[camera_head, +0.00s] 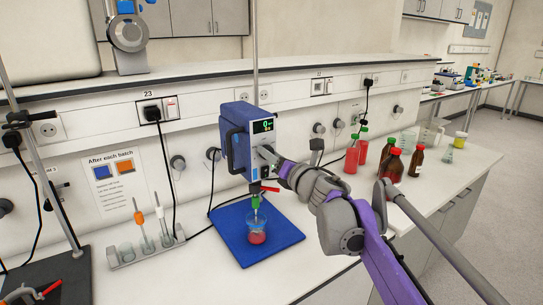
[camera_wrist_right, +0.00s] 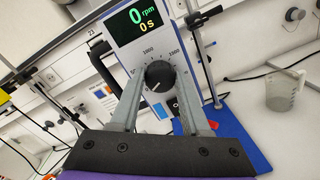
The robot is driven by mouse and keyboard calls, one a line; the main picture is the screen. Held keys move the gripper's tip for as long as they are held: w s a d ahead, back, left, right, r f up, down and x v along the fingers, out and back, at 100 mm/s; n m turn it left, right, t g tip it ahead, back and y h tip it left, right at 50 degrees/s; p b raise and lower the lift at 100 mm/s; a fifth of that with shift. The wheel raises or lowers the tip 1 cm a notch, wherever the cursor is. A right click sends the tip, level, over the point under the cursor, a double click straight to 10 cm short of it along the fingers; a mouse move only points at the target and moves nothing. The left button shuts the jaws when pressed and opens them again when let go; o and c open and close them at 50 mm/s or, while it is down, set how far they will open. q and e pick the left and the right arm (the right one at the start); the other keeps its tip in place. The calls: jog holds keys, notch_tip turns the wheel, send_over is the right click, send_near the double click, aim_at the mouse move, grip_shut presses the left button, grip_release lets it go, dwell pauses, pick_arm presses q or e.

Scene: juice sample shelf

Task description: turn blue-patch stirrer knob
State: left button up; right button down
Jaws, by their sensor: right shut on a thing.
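The blue overhead stirrer (camera_head: 236,138) stands above a blue mat (camera_head: 278,236). Its black knob (camera_wrist_right: 159,73) shows in the right wrist view, below a display reading 0 rpm and 0 s. A white mark on the knob points to the lower left of that picture. My right gripper (camera_head: 268,154) reaches the stirrer's front from the right and is shut on the knob, one finger on each side. In the head view the gripper hides the knob. My left gripper is not in view.
A beaker with red liquid (camera_head: 257,237) stands on the mat under the stirrer. A rack with upright tools (camera_head: 146,248) is at the left. A sign (camera_head: 113,178) with blue and orange patches hangs behind.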

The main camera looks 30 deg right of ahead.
jog(key=shift+d+m+g+y+b, duration=0.2)
jog(key=shift+m+b, duration=0.4)
jog(key=shift+m, duration=3.55)
jog(key=shift+a+m+g+y+b, duration=0.1)
jog(key=shift+m+y+b, duration=0.35)
jog(key=shift+m, duration=3.7)
jog(key=shift+c, duration=1.8)
grip_release()
jog(key=shift+s, duration=0.1)
